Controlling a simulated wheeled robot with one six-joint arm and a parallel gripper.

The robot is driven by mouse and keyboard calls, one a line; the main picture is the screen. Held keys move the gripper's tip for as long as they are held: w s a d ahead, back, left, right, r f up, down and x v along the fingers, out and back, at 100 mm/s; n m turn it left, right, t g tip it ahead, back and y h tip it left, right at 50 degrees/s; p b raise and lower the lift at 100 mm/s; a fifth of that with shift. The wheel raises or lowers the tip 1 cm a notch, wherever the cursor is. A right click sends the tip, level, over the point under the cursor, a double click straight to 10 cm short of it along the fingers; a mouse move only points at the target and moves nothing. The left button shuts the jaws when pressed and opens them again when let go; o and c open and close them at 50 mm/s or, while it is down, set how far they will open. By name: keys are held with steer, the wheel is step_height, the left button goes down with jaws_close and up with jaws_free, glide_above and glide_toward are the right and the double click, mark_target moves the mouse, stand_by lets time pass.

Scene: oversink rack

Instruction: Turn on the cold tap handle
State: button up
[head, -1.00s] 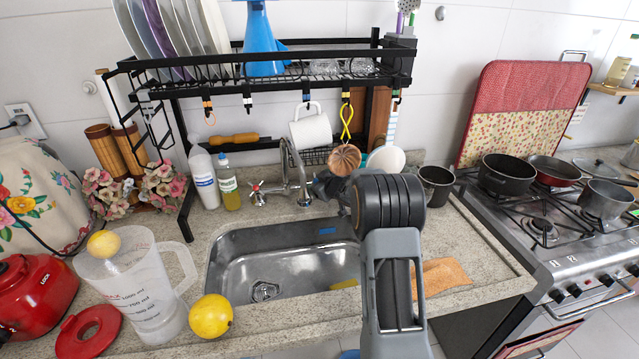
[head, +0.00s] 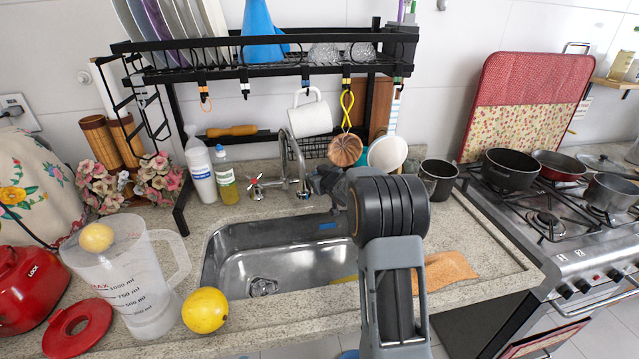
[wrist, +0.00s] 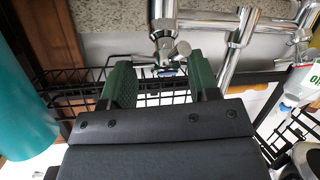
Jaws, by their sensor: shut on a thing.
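The metal sink tap (head: 287,165) stands behind the sink, with a curved spout and a cross handle with a red mark (head: 256,186) on its left side. The cold tap handle (wrist: 171,52) shows in the wrist view as a small chrome cross with a bit of blue, between the two green fingers. My gripper (wrist: 162,78) is shut on this handle, with one finger on each side. In the head view my gripper (head: 318,184) is at the right side of the tap, and my arm and wrist hide most of the cold handle.
The steel sink basin (head: 225,270) lies in front of the tap. Bottles (head: 201,170) stand left of the tap. A dark pot (head: 438,180) stands right.

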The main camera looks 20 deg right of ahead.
steer(key=shift+a, duration=0.1)
steer(key=o, duration=0.8)
steer(key=shift+o, duration=0.2)
steer(key=shift+s, duration=0.1)
steer(key=v, duration=1.3)
steer(key=shift+s, duration=0.25)
steer(key=shift+r, duration=0.15)
